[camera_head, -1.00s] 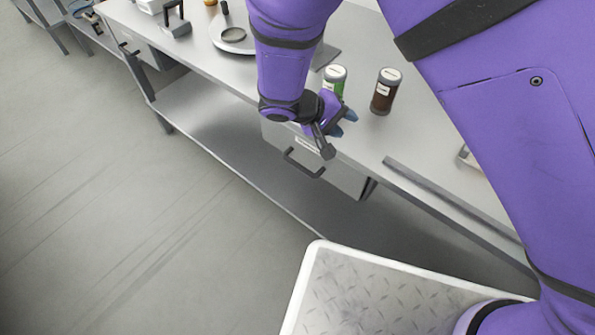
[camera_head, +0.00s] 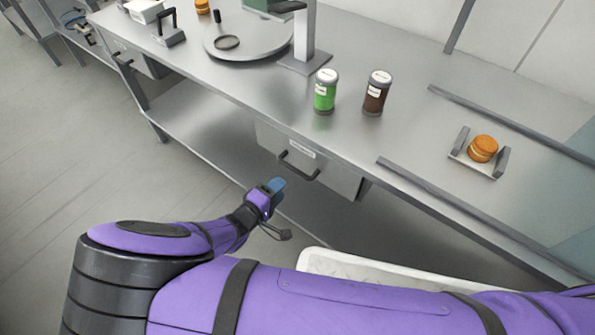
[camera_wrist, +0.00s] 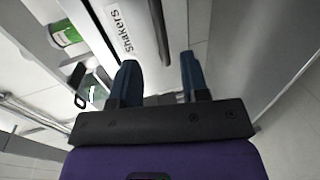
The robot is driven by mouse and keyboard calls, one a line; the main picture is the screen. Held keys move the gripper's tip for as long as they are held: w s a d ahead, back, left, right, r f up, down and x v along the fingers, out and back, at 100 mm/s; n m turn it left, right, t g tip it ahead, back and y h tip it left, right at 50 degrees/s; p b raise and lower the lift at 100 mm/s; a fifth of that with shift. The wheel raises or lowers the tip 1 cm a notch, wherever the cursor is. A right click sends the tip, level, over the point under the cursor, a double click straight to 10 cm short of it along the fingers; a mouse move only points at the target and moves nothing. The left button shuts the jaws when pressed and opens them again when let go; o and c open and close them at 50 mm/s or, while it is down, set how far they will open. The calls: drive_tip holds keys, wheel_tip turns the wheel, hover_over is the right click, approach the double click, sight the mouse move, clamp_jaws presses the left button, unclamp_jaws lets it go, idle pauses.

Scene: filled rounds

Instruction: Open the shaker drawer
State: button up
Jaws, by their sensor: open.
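The shaker drawer (camera_head: 335,177) hangs under the front of the steel counter and looks shut. Its front carries a white label and a dark bar handle (camera_head: 297,168). In the wrist view the label (camera_wrist: 118,25) reads "Shakers", and the dark handle (camera_wrist: 158,32) lies just ahead of my fingertips, roughly in line with the space between them. My gripper (camera_head: 277,187) is open and empty, just in front of and below the handle in the head view. The two blue fingers (camera_wrist: 160,78) are apart; I see no contact with the handle.
A green shaker (camera_head: 324,93) and a brown shaker (camera_head: 376,95) stand on the counter above the drawer. A small holder with a sandwiched bun (camera_head: 483,148) is to the right. A lower shelf (camera_head: 205,122) runs beneath. The floor at left is clear.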

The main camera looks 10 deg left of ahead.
sight(298, 170)
drive_tip(key=x, duration=0.9)
drive_tip(key=shift+w+d, duration=0.2)
drive_tip(key=shift+w, duration=0.15)
clamp_jaws()
